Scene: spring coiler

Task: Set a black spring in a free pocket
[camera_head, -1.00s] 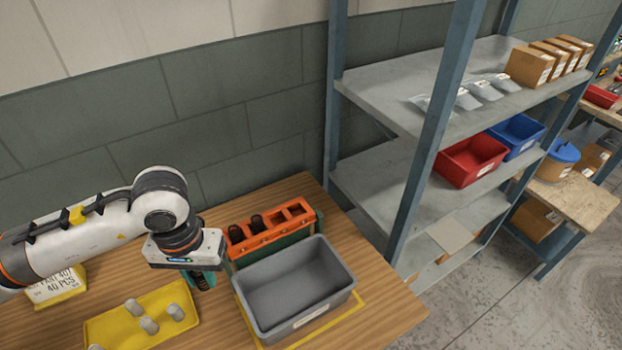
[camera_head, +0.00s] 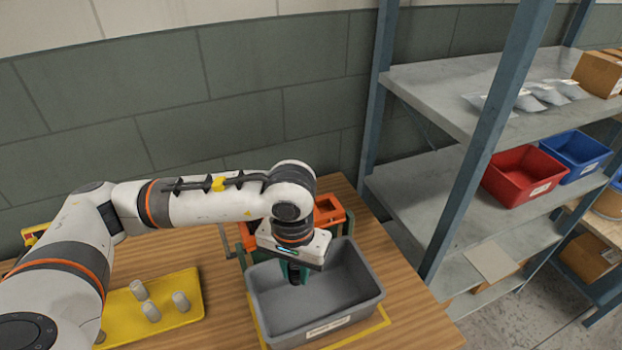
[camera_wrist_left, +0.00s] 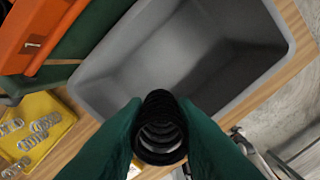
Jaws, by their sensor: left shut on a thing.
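My left gripper (camera_head: 297,274) is over the grey bin, fingers pointing down. In the left wrist view its green fingers (camera_wrist_left: 160,135) are shut on a black spring (camera_wrist_left: 160,118), seen nearly end-on. The orange pocket rack (camera_head: 328,207) stands behind the bin, mostly hidden by my arm and wrist; one open pocket shows at its right end. A corner of the rack, marked 1, shows in the left wrist view (camera_wrist_left: 32,30). I cannot see which other pockets are filled. My right gripper is not in view.
The grey bin (camera_head: 368,299) looks empty and sits in a yellow outline in front of the rack. A yellow tray (camera_head: 166,285) with several pale springs lies to its left. A metal shelf (camera_head: 455,190) with red and blue bins stands to the right.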

